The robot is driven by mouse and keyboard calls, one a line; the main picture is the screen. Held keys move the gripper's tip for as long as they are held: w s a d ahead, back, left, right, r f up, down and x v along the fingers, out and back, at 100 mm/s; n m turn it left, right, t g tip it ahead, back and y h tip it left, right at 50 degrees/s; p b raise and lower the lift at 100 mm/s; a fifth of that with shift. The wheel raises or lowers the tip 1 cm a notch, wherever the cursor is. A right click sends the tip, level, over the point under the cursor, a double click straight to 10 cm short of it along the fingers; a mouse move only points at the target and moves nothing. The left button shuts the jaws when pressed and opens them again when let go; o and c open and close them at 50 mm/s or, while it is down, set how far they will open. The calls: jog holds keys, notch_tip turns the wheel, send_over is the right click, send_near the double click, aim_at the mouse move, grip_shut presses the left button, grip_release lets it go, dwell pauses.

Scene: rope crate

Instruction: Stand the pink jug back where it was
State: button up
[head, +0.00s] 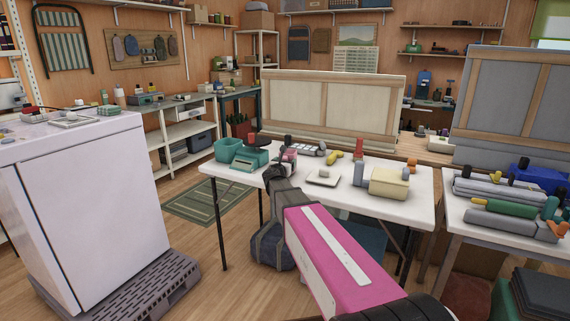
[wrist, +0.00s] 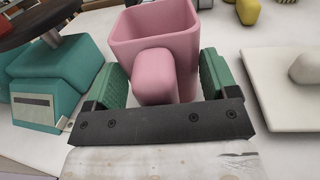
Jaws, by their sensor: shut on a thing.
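The pink jug (wrist: 180,22) is in the middle of the wrist view, open top up and its thick handle (wrist: 155,78) towards me. In the head view the jug (head: 290,155) is small and partly hidden behind my gripper (head: 281,172), over the left part of the white table (head: 408,208). The jug looks upright. I cannot tell whether its base touches the table; the base is hidden.
A teal scale (wrist: 62,82) with a dark top stands close on the left, beside a teal bin (head: 229,150). A white slab (wrist: 290,85) lies close on the right. A yellow object (wrist: 248,12) is behind. A cream block (head: 389,183) stands farther right.

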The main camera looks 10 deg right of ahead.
jog(key=shift+f, duration=0.5)
dwell(0.4)
jog(key=o, duration=1)
jog(key=v, duration=1)
jog(key=shift+s+a, duration=0.25)
jog(key=shift+s, duration=0.1)
